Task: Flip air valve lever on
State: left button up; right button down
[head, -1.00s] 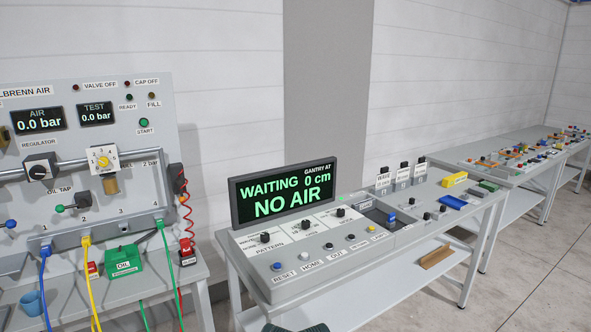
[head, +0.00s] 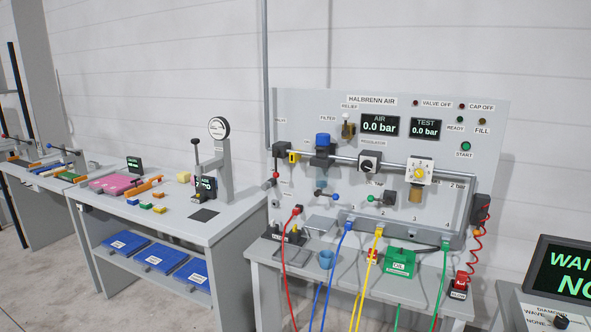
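The air panel (head: 320,105) labelled HALBRENN AIR stands right of centre in the head view. At its left end a dark valve block (head: 282,150) sits on the pipe, with a yellow part (head: 294,156) beside it. A small red-tipped lever (head: 275,174) appears to hang below the block; its exact setting is too small to tell. The AIR display (head: 380,125) and the TEST display (head: 426,129) both read 0.0 bar. The lamp marked VALVE OFF (head: 415,102) is red. Neither of my grippers is in view.
Blue, yellow, green and red hoses hang at the panel's bench (head: 262,257). A grey workbench (head: 225,228) with a gauge press is on the left. A console screen (head: 565,268) is at the right edge.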

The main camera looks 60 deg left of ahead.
aim_at(276, 175)
jog(key=u, duration=2)
jog(key=k+j, duration=0.05)
